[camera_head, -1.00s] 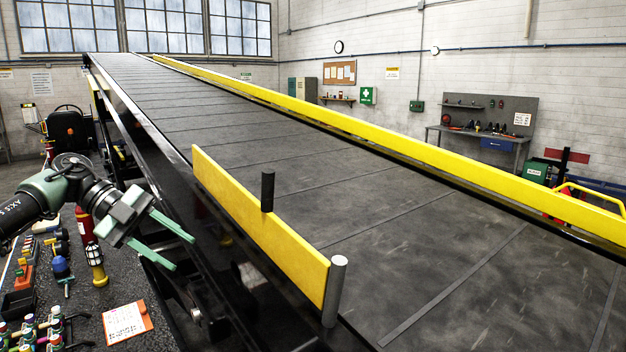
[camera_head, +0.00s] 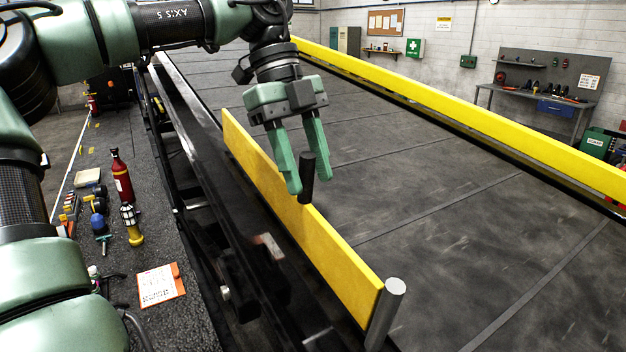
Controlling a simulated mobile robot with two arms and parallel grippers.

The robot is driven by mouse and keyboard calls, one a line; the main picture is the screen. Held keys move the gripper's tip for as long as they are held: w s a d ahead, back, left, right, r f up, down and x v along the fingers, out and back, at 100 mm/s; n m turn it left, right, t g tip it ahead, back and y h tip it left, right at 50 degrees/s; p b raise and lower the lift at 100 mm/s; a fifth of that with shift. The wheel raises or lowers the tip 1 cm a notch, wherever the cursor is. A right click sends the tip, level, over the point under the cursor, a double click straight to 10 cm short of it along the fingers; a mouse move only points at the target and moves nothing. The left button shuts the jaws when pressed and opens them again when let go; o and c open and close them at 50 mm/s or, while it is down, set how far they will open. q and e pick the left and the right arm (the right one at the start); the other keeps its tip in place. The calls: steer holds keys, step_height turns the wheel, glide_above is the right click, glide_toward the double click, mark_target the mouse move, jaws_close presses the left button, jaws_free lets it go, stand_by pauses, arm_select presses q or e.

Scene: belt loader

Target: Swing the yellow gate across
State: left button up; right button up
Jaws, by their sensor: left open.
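The yellow gate (camera_head: 335,257) is a long flat panel standing along the near left edge of the dark belt (camera_head: 440,210). Its near end meets a grey metal post (camera_head: 385,315). A black upright handle (camera_head: 306,180) stands at about the middle of the gate. My left gripper (camera_head: 312,186) points down over the gate, open, with its two green fingers on either side of the handle in the picture. I cannot tell whether a finger touches it. My right gripper is not in view.
A yellow rail (camera_head: 480,115) runs along the belt's far side. On the left, a dark surface (camera_head: 190,310) holds a red extinguisher-like bottle (camera_head: 121,178), a yellow-and-black lantern (camera_head: 131,224), a blue-headed tool (camera_head: 99,224) and an orange clipboard (camera_head: 161,286). The belt beyond the gate is clear.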

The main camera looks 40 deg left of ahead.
arm_select(q)
steer(key=shift+x, duration=1)
steer(key=shift+w+f, duration=0.1)
steer(key=shift+f, duration=0.35)
steer(key=shift+d, duration=0.1)
jaws_close()
steer(key=shift+r, duration=0.1)
